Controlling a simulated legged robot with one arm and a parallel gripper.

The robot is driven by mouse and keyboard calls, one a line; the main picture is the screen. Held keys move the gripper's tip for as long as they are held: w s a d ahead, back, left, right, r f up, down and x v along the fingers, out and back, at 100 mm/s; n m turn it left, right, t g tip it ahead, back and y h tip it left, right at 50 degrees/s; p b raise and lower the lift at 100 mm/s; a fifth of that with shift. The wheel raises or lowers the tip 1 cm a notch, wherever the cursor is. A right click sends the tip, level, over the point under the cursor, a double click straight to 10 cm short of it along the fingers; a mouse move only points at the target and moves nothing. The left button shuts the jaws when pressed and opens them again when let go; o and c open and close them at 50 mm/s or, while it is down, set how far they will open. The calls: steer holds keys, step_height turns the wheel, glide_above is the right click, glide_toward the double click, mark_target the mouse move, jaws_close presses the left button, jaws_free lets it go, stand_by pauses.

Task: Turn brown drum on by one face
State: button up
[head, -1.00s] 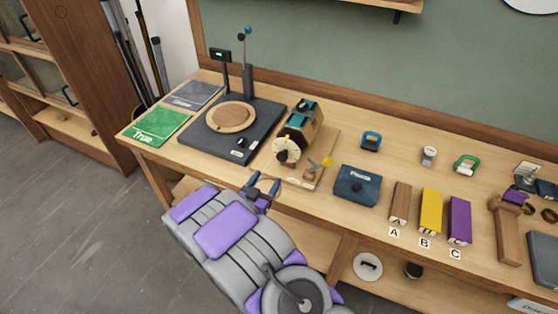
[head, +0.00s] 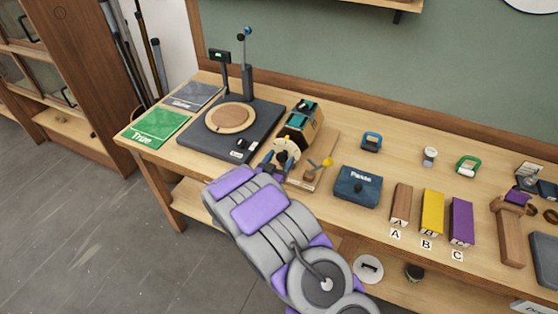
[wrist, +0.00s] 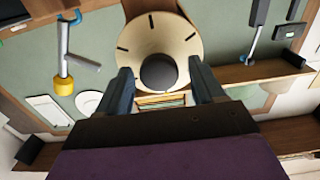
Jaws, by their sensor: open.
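The drum unit (head: 303,121) stands on the bench, with teal, black and tan-brown parts on its body. A cream dial (head: 287,146) with dark marks is on its front. In the wrist view the cream dial (wrist: 160,32) faces me, with a dark round knob (wrist: 158,72) at its middle. My gripper (head: 276,162) is just in front of the dial in the head view. In the wrist view my gripper (wrist: 162,80) is open, one finger on each side of the knob with gaps between. I cannot tell how far the fingertips are from the dial face.
A small stand with a yellow knob (head: 327,162) is close right of the drum unit. A black turntable base (head: 262,128) with a wooden disc is to the left. A blue pouch-like block (head: 358,187) and blocks A, B and C lie further right.

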steer(key=c, duration=1)
steer(key=shift+a+r+n+p, duration=0.15)
steer(key=shift+n+p, duration=0.35)
steer(key=shift+p, duration=0.35)
steer(key=shift+r+n+p, duration=0.1)
steer(key=shift+n+p, duration=0.3)
steer(key=shift+p, duration=0.25)
steer(key=n+p, duration=0.3)
steer(key=shift+p, duration=0.4)
steer(key=shift+a+n+p, duration=0.1)
steer(key=shift+n+p, duration=1.3)
steer(key=shift+n, duration=0.7)
steer(key=shift+n+p, duration=0.5)
steer(key=shift+n, duration=0.5)
steer(key=shift+f+n, duration=0.2)
steer(key=shift+n, duration=0.3)
